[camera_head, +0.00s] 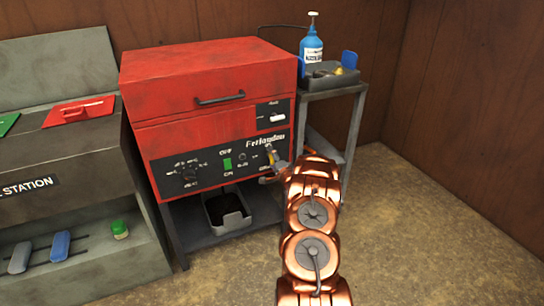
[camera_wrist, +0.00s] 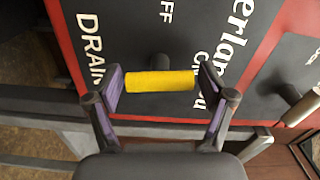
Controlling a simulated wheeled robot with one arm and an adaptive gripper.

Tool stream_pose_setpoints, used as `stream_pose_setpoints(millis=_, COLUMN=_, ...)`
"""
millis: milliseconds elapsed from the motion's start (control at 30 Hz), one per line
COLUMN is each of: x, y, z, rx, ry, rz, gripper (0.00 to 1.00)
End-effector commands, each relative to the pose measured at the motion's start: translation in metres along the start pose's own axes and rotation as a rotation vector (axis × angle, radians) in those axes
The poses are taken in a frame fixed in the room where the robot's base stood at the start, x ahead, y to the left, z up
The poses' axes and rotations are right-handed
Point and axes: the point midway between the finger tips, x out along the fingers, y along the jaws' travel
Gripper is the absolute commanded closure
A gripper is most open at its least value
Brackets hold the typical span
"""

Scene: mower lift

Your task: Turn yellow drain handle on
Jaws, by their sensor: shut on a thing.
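The yellow drain handle (camera_wrist: 160,82) is a short bar on the dark control panel (camera_wrist: 130,30), with the word "DRAIN" to its left in the wrist view. It lies nearly level across that view. My gripper (camera_wrist: 160,86) is shut on it, with one finger at each end of the bar. In the head view my gripper (camera_head: 280,164) is at the right side of the front panel of the red machine (camera_head: 205,85), and my arm hides part of that corner.
A black tray (camera_head: 227,212) sits on the shelf under the machine. A side stand at the right holds a blue bottle (camera_head: 312,46) and a grey bin (camera_head: 330,80). A grey station (camera_head: 60,180) stands at the left. The floor at the right is clear.

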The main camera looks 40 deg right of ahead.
Motion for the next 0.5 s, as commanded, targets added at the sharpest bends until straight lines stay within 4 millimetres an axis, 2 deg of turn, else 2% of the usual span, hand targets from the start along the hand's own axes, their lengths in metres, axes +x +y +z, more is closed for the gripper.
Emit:
stream_pose_setpoints(millis=200, x=0.0, y=-0.0016, z=-0.0024, rx=0.101, ry=0.004, rz=-0.002, gripper=0.54)
stream_pose_setpoints(millis=500, x=0.0, y=-0.001, z=-0.0025, rx=0.157, ry=0.004, rz=-0.003, gripper=0.54)
